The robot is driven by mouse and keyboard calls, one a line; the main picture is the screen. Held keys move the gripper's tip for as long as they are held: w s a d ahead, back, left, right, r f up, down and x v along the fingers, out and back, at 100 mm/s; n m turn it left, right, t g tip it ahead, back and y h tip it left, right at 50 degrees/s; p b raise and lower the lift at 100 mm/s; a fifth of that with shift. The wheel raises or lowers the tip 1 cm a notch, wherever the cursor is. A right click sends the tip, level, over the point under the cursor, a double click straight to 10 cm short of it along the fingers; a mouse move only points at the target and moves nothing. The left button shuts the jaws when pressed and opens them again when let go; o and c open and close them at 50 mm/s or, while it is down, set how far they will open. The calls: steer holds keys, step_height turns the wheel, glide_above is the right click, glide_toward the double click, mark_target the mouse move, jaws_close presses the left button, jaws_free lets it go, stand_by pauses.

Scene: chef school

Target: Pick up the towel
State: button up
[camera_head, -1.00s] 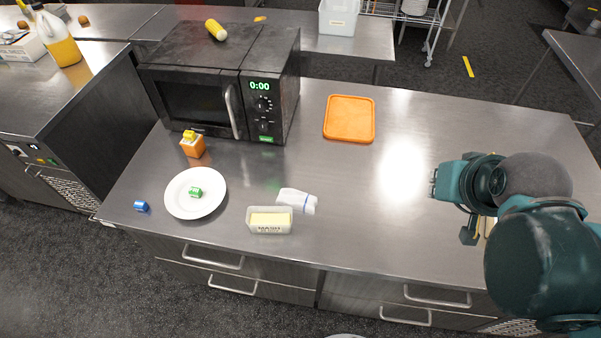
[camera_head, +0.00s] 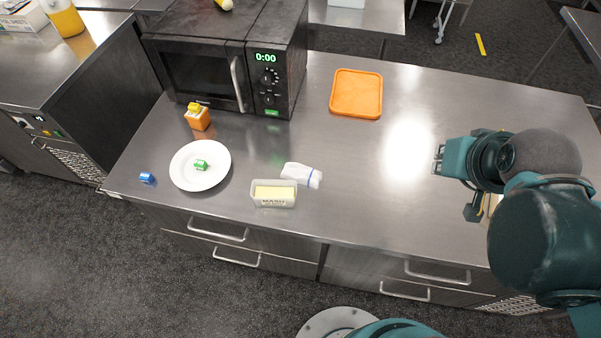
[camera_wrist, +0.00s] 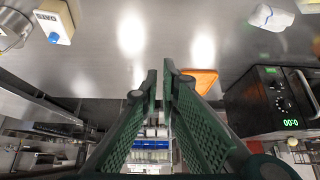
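The towel (camera_head: 302,175) is a small white crumpled cloth with a blue stripe, lying on the steel counter behind a glass dish of butter. It also shows in the wrist view (camera_wrist: 270,16) at the top right. My gripper (camera_head: 438,160) is well to the right of the towel, with clear counter between them. In the wrist view my two green fingers (camera_wrist: 160,72) have a narrow gap between their tips and nothing in it. The towel is apart from my gripper.
The butter dish (camera_head: 273,194) stands just in front of the towel. A white plate (camera_head: 215,178) with a green item is to its left. A black microwave (camera_head: 205,75) is behind left, and an orange tray (camera_head: 357,93) is behind right. The middle right of the counter (camera_head: 370,185) is clear.

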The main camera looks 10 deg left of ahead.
steer(key=o, duration=1)
steer(key=shift+a, duration=0.1)
steer(key=m+g+p, duration=0.3)
steer(key=m+g, duration=0.4)
steer(key=m, duration=1.2)
glide_above(302, 170)
steer(key=f, duration=1.6)
steer(key=shift+w+d+f, duration=0.1)
steer(key=shift+w+d, duration=0.15)
steer(key=shift+d, duration=0.05)
steer(key=shift+s+a+f+m, duration=0.2)
steer(key=shift+a+f+m, duration=0.1)
steer(key=shift+a+f, duration=0.05)
